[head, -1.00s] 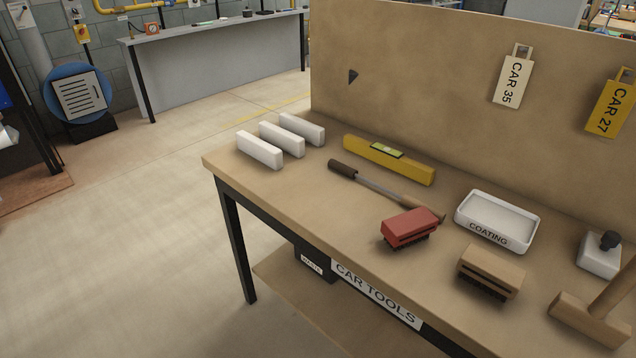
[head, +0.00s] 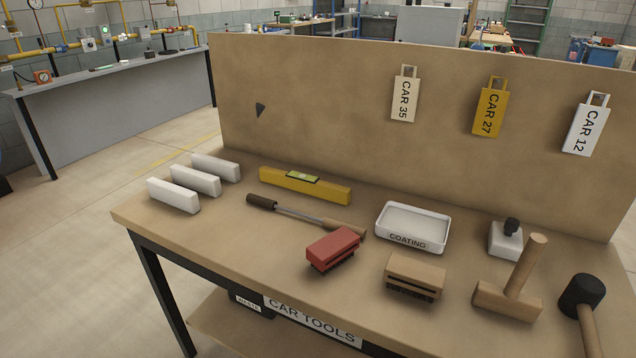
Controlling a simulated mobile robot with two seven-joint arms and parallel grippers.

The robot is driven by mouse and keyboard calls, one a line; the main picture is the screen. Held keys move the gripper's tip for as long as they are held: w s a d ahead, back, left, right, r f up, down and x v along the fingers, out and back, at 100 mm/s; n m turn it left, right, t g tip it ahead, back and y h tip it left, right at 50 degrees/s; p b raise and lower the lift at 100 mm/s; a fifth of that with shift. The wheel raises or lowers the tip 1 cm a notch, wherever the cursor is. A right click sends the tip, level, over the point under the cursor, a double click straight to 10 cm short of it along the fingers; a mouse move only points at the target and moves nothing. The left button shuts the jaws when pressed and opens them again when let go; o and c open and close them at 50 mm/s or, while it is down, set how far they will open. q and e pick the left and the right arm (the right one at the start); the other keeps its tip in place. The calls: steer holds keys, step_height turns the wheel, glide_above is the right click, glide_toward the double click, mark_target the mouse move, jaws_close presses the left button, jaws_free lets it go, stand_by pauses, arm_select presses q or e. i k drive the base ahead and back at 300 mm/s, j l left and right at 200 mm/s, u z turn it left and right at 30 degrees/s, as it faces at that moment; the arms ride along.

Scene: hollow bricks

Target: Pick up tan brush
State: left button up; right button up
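The tan brush (head: 416,272) lies on the workbench (head: 240,262) near its front edge, in the lower middle right of the head view. It is a tan block with dark bristles facing down. A similar red brush (head: 333,246) lies to its left, with a gap between them. Neither of my grippers shows in the head view.
A white COATING tray (head: 411,228) stands behind the tan brush. To the right are a wooden mallet (head: 510,292), a black-headed mallet (head: 580,297) and a white block with a black knob (head: 506,240). A trowel-like tool, yellow level (head: 305,187) and white bars (head: 195,180) lie left.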

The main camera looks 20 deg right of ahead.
mark_target(411, 274)
steer(key=z, duration=0.35)
steer(key=k+l+z, duration=0.15)
steer(key=z, duration=0.6)
steer(key=k+l, duration=0.05)
